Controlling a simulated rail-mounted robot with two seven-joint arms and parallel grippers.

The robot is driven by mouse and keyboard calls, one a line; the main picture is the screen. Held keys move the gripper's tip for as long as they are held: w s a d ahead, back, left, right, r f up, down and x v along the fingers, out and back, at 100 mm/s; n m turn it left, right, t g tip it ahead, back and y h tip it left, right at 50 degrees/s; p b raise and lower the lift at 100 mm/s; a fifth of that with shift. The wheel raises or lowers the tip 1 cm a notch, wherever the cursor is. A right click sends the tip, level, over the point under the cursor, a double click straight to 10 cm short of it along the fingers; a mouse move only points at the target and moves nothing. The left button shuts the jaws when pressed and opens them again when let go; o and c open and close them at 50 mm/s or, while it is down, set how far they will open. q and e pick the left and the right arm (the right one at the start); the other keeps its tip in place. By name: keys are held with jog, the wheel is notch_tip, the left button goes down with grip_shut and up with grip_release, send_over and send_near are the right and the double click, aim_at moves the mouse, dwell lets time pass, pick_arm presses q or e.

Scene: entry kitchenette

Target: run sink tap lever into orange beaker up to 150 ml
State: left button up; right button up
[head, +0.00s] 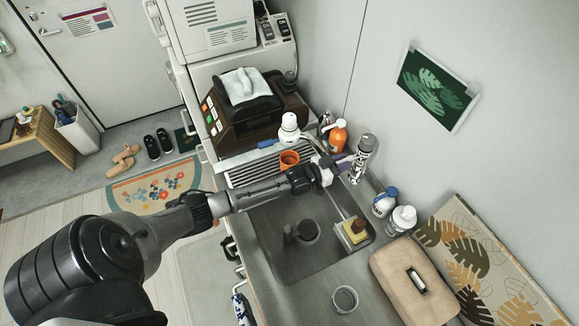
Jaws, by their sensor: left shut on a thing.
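The orange beaker (289,160) stands on the ribbed drainboard, on the far side of my left forearm. Its inside is too small to read, and I see no water level or marks. My left gripper (328,169) reaches across the sink's far end to the tap area at the wall side. It is shut on what looks like the tap lever, though the fingers hide most of it. The beaker is apart from the gripper, to its left. I cannot make out a water stream. The steel sink (288,262) lies below my arm. My right gripper is not in view.
A yellow sponge (355,231) sits at the sink's right side. A grey cup (344,299) and beige case (412,284) are nearer.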

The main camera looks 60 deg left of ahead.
pick_arm(q)
jog(key=shift+c, duration=0.6)
jog(key=shift+d+r+n+y+p, duration=0.2)
jog(key=shift+n+y+p, duration=0.1)
jog(key=shift+y+p, duration=0.3)
jog(key=shift+d+n+y+p, duration=0.4)
jog(key=shift+n+y+p, duration=0.15)
jog(key=shift+p, duration=0.65)
jog(key=shift+f+y, duration=0.15)
jog(key=shift+y, duration=0.1)
jog(key=shift+r, duration=0.25)
dwell(3.7)
